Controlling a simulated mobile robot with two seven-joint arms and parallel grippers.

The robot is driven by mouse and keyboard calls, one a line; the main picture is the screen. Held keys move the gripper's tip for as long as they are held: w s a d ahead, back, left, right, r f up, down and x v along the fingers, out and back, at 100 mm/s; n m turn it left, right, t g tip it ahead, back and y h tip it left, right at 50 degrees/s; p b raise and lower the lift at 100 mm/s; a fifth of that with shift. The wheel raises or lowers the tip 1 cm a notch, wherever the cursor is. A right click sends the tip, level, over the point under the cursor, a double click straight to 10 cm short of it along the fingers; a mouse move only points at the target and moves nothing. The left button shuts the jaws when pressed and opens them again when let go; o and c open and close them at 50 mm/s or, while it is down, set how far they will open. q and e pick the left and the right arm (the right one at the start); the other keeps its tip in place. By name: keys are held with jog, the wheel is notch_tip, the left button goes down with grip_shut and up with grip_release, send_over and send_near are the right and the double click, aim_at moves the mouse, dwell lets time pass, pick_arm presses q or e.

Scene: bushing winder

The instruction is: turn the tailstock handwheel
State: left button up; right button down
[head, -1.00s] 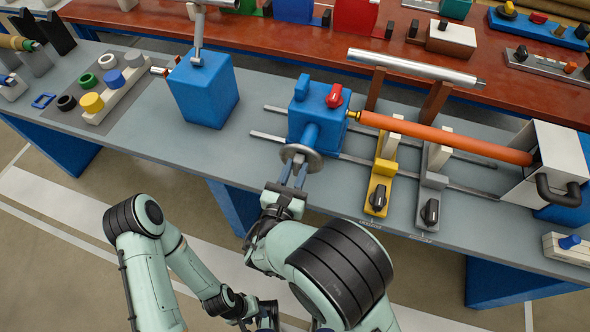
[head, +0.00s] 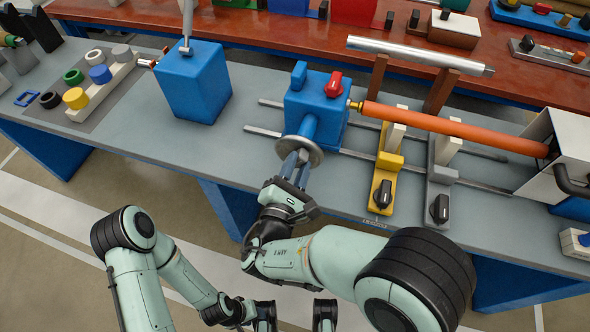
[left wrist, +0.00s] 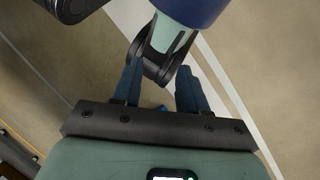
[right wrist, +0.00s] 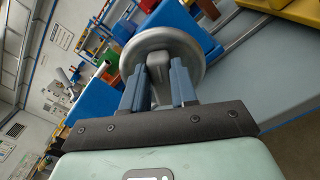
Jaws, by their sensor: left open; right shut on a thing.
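The tailstock handwheel (head: 314,153) is a round grey metal wheel on the front of the blue tailstock (head: 318,108). It also shows large in the right wrist view (right wrist: 190,45). My right gripper (head: 293,165) is at the wheel's front face, shut on a grey bar at the wheel's middle. In the right wrist view its blue-grey fingers (right wrist: 159,85) stand on both sides of that bar. My left gripper (left wrist: 160,88) is open and empty, low over the floor away from the bench.
An orange rod (head: 450,128) runs from the tailstock to a white headstock box. Yellow (head: 385,180) and grey (head: 440,180) supports with black knobs stand below it. A blue box (head: 195,85) stands left of the tailstock. The bench front between them is clear.

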pick_arm(q)
jog(key=w+a+f+t+y+b, duration=0.1)
jog(key=w+a+f+t+b, duration=0.15)
jog(key=w+f, duration=0.25)
jog(key=w+a+f+t+y+b, duration=0.1)
jog(key=w+a+f+b, duration=0.2)
jog(key=w+f+b, duration=0.15)
jog(key=s+a+f+n+g+b, duration=0.1)
jog(key=s+f+g+b, duration=0.3)
jog(key=s+f, duration=0.3)
jog(key=shift+s+a+f+n+g+h+b, duration=0.3)
jog(key=shift+s+b, duration=0.35)
jog(key=shift+s, duration=1.75)
pick_arm(e)
jog(key=shift+s+d+f+m, duration=0.1)
jog(key=shift+f+m, duration=0.15)
jog(key=shift+m, duration=1.4)
jog(key=shift+d+f+m, duration=0.1)
jog(key=shift+f+m, duration=0.1)
jog(key=shift+m, duration=1.5)
jog(key=shift+s+d+f+m, duration=0.1)
jog(key=shift+f+m, duration=0.15)
jog(key=shift+m, duration=1.4)
pick_arm(q)
jog(key=shift+d+r, duration=0.1)
jog(key=shift+r, duration=0.05)
pick_arm(e)
jog(key=c, duration=0.9)
grip_release()
